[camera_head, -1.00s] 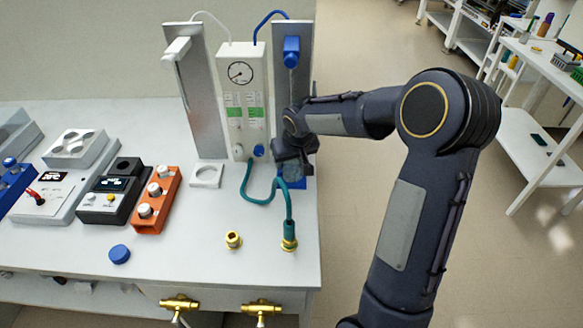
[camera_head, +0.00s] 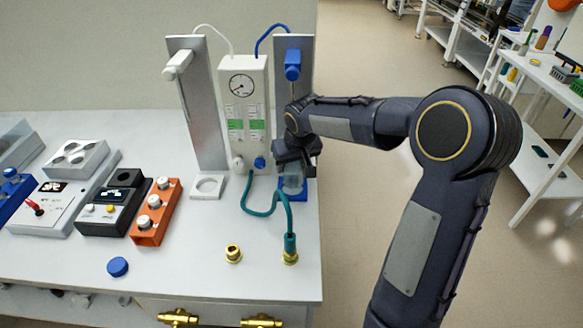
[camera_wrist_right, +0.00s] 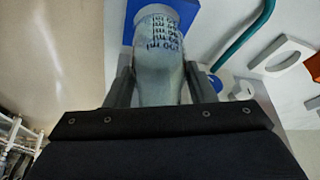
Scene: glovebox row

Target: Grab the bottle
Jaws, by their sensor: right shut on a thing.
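The bottle (camera_wrist_right: 158,50) is clear with dark volume markings. It stands upright in the blue holder (camera_head: 287,196) at the foot of the right metal stand. In the head view only a small part of the bottle (camera_head: 293,181) shows below my gripper. My right gripper (camera_head: 294,160) is shut on the bottle, with one finger on each side in the wrist view (camera_wrist_right: 158,82). A thin tube from the blue head (camera_head: 292,66) runs down toward the bottle. My left gripper is not in view.
A white gauge panel (camera_head: 246,110) and a second metal stand (camera_head: 198,110) with an empty white ring holder (camera_head: 208,186) are to the left. A teal hose (camera_head: 262,211) loops close in front. A blue cap (camera_head: 118,267) and brass fitting (camera_head: 233,254) lie nearer the front edge.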

